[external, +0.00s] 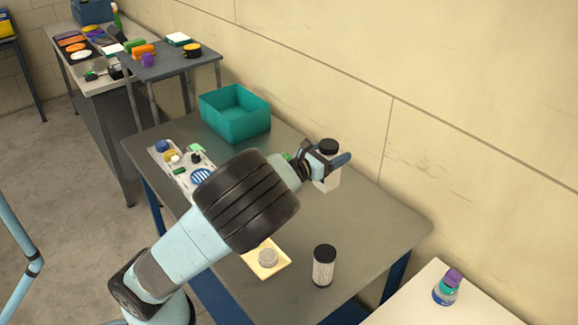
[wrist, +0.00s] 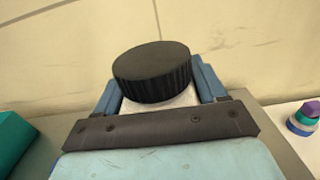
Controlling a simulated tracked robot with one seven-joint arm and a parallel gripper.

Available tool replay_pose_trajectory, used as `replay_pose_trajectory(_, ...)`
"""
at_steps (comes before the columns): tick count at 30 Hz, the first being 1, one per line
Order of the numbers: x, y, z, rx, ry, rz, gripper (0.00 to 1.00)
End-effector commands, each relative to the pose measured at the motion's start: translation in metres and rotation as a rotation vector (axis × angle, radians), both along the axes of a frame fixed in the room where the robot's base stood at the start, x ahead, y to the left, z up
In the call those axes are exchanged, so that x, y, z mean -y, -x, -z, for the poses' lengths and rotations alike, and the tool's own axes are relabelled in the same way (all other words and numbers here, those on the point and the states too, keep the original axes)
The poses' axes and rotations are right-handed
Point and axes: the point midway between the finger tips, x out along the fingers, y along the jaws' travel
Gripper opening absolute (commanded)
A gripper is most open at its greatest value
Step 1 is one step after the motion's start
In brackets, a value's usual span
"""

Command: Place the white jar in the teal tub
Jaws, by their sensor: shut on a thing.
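The white jar (external: 328,182) has a black ribbed lid. My gripper (external: 328,163) is shut on it near the right part of the grey table, by the wall. In the wrist view the jar's lid (wrist: 152,72) stands between the two blue fingers, with a strip of white body below it. Whether the jar touches the table is hard to tell. The teal tub (external: 236,122) sits at the back left of the same table, open at the top, and its visible inside is empty. Its edge shows at the left of the wrist view (wrist: 14,145).
A tray with small coloured items (external: 180,170) lies in front of the tub, partly behind my arm. The wall (external: 420,130) runs close behind.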

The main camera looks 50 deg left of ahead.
Motion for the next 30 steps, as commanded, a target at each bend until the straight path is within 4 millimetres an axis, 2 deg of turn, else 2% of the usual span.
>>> replay_pose_trajectory(6,-0.009,-0.023,0.004,-0.002,0.001,-0.012,0.18)
replay_pose_trajectory(13,-0.011,-0.028,0.003,-0.002,0.004,-0.013,0.18)
replay_pose_trajectory(27,-0.01,-0.028,-0.047,-0.001,0.005,-0.012,0.18)
replay_pose_trajectory(30,-0.027,-0.028,-0.043,-0.005,0.001,-0.065,0.18)
